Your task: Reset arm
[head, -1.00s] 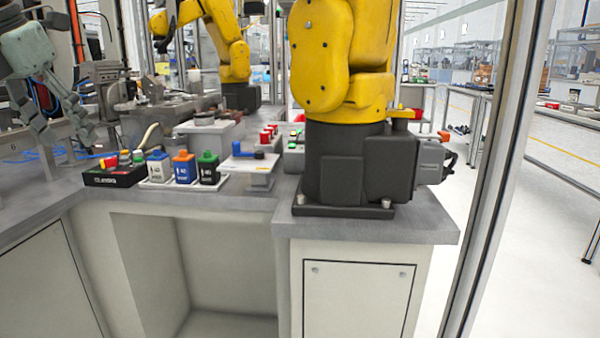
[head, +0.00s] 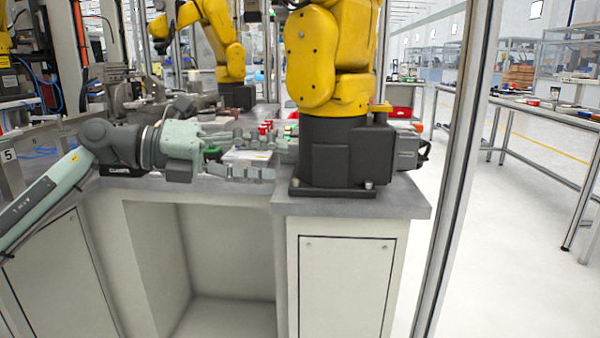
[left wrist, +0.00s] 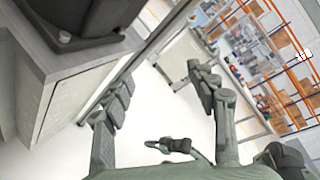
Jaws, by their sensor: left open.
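My left arm comes in from the left in the head view, and my left gripper (head: 277,158) points right, across the front of the workbench. Its fingers are spread apart with nothing between them. The fingertips appear close to the black base of a yellow robot arm (head: 325,60), but I cannot tell the gap. In the left wrist view the open fingers (left wrist: 163,85) have pale floor behind them. My right gripper is in neither view.
A grey workbench (head: 400,198) carries the yellow arm. A black "CLAMPS" box (head: 118,171) is partly hidden behind my left arm. A metal post (head: 455,160) stands right of the bench. Another table (head: 560,110) is farther right, with open floor between.

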